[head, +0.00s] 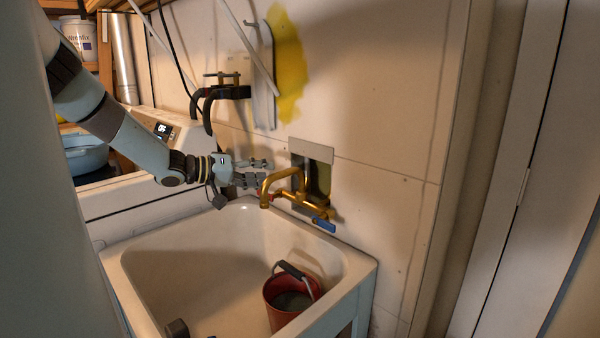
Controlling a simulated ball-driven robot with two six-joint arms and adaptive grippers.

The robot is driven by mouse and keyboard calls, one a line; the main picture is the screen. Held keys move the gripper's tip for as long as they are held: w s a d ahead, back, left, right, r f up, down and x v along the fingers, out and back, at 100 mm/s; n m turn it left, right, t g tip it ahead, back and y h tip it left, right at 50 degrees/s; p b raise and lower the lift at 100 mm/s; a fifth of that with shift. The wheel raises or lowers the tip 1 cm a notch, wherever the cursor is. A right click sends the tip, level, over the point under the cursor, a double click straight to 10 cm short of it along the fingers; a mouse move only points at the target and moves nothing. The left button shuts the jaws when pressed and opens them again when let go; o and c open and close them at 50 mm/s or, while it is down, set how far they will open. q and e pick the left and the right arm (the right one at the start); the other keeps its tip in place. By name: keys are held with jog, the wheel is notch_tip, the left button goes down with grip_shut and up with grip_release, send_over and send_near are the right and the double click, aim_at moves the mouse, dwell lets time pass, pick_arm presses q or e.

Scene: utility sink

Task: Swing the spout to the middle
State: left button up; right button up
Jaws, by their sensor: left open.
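The brass spout (280,175) juts out from the wall tap over the back rim of the sink, its mouth hanging down at its left end. The tap body (300,202) below it has a blue lever (323,225) on the right. My left gripper (266,172) comes in from the left, just left of the spout. Its fingers are apart and point right toward the spout; I cannot tell whether they touch it. My right gripper does not show.
The white utility sink (155,262) stands below the tap. A red bucket (279,318) stands in its right part, and a dark object (177,328) shows at the front. A black wall bracket (226,92) is above my left gripper. A washing machine (180,125) stands behind my arm.

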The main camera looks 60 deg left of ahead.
pick_arm(q)
jog(key=shift+s, duration=0.65)
jog(key=shift+r, duration=0.1)
dwell(0.3)
